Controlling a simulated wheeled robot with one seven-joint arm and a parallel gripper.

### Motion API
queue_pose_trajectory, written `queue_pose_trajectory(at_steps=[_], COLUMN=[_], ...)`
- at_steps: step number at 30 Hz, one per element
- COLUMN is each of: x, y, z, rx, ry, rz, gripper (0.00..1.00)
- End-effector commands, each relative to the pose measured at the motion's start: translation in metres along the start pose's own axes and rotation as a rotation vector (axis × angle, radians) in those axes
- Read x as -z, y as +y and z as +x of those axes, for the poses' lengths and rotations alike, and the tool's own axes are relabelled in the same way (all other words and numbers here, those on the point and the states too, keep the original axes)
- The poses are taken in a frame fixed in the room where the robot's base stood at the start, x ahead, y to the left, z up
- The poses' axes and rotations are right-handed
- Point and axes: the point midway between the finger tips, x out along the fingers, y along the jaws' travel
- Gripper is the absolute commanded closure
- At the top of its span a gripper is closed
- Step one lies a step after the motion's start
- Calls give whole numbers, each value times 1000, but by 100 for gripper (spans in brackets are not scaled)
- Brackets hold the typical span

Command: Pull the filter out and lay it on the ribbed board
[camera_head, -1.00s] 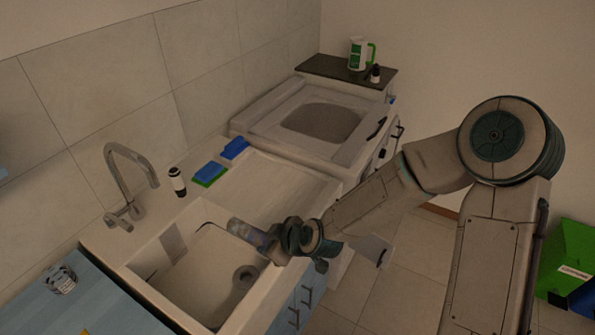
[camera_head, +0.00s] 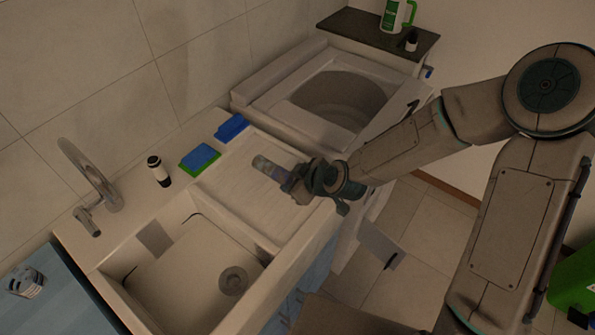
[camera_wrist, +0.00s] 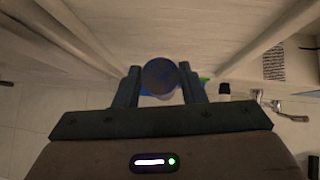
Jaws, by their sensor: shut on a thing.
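The filter (camera_head: 268,168) is a short greyish cylinder. My gripper (camera_head: 290,181) is shut on one end of it, and its other end points left toward the wall. In the wrist view the filter's round, dark end (camera_wrist: 160,76) sits between my two fingertips. The filter is over the pale ribbed board (camera_head: 245,205) beside the sink. Whether it touches the board or hangs just above it I cannot tell.
The sink basin (camera_head: 175,285) with its drain (camera_head: 233,281) lies left of the board. A blue-green sponge (camera_head: 199,159), a blue sponge (camera_head: 231,127) and a small dark-capped bottle (camera_head: 158,171) stand along the wall. An open-topped washing machine (camera_head: 300,95) is behind.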

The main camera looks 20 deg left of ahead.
Motion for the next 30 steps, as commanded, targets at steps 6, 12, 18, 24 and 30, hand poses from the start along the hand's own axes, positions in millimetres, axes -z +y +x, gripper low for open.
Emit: queue_pose_trajectory(at_steps=[6,12,18,24,30], x=[-8,-18,-29,-34,-34], y=[-2,-4,-7,-8,-8], z=[8,18,29,34,34], rx=[1,0,1,0,0], ry=[0,0,0,0,1], rz=[2,0,1,1,0], gripper=[94,94,94,94,94])
